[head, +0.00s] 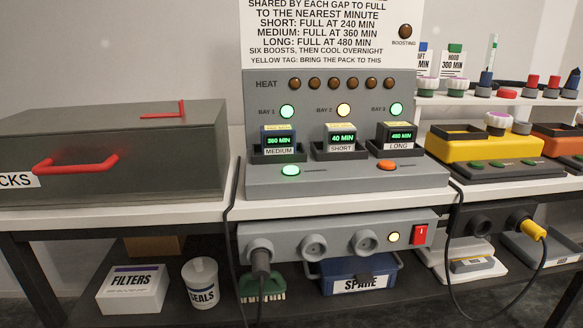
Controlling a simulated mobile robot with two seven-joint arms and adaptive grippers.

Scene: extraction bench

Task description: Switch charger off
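The grey charger (330,100) stands on the bench and holds three battery packs. The medium pack (278,138) reads 360 MIN, the short pack (342,138) 40 MIN and the long pack (402,135) 480 MIN. Lamps over bays 1 and 3 glow green; the bay 2 lamp (344,110) glows yellow. On the charger's front are a lit green button (290,170) and an orange button (387,165). Under the bench edge, a grey socket strip (285,240) has a red rocker switch (419,234) beside a lit lamp (393,237). Neither gripper shows.
A dark plug (260,260) sits in the strip's left socket. A grey case (120,150) with red handles stands left; a yellow unit (485,150) stands right. A cable with a yellow plug (533,230) hangs at right. A sign (320,35) stands behind the charger.

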